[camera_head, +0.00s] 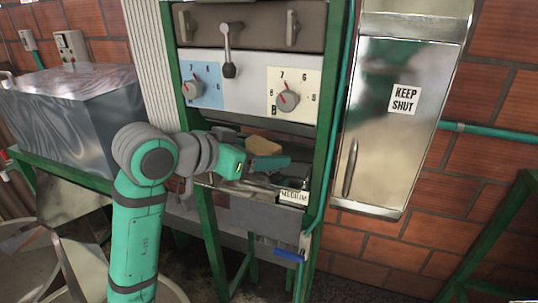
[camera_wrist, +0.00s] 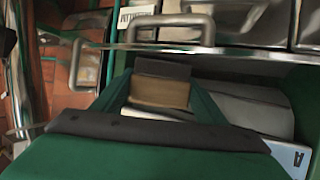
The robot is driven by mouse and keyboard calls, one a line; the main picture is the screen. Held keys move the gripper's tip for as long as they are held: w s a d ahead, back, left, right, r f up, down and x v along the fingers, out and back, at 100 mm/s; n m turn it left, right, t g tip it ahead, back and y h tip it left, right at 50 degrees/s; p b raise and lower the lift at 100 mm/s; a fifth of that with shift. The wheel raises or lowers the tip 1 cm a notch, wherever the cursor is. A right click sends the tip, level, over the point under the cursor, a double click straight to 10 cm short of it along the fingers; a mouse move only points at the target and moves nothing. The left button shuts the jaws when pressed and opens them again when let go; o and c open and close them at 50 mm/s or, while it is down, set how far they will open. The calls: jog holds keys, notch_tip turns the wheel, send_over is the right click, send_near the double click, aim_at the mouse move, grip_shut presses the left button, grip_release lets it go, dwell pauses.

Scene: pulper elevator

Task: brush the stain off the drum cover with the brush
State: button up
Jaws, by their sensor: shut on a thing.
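My gripper (camera_head: 262,160) is in front of the open bay below the dial panel. It is shut on the brush (camera_head: 264,145), which shows a tan block above the green fingers. In the wrist view the brush (camera_wrist: 160,92) sits between the fingers, with a tan body and a dark grey strip along its far side. A grey, smooth surface (camera_wrist: 240,104) lies to the right of the fingers in the wrist view; I cannot tell whether it is the drum cover. I cannot make out a stain in either view.
Above the bay is a panel with two dials (camera_head: 287,101) and a lever (camera_head: 229,68). A label plate (camera_head: 293,196) stands at the bay's lower right. A metal cabinet marked KEEP SHUT (camera_head: 388,120) is on the right. Green frame posts (camera_head: 325,130) edge the bay.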

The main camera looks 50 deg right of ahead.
aim_at(286, 172)
jog(key=shift+w+a+f, duration=0.1)
jog(key=shift+w+a, duration=0.25)
jog(key=shift+w, duration=0.55)
jog(key=shift+w+a+f, duration=0.1)
jog(key=shift+w+a, duration=0.3)
jog(key=shift+w, duration=0.45)
jog(key=shift+w+a+f, duration=0.1)
jog(key=shift+w+a, duration=0.25)
jog(key=shift+w, duration=0.55)
jog(key=shift+s+d+r, duration=0.1)
jog(key=shift+s+d, duration=0.25)
jog(key=shift+s, duration=0.55)
jog(key=shift+s+d+r, duration=0.1)
jog(key=shift+s+d, duration=0.3)
jog(key=shift+s, duration=0.45)
jog(key=shift+s+d+r, duration=0.1)
jog(key=shift+s+d, duration=0.25)
jog(key=shift+s, duration=0.55)
jog(key=shift+s, duration=0.15)
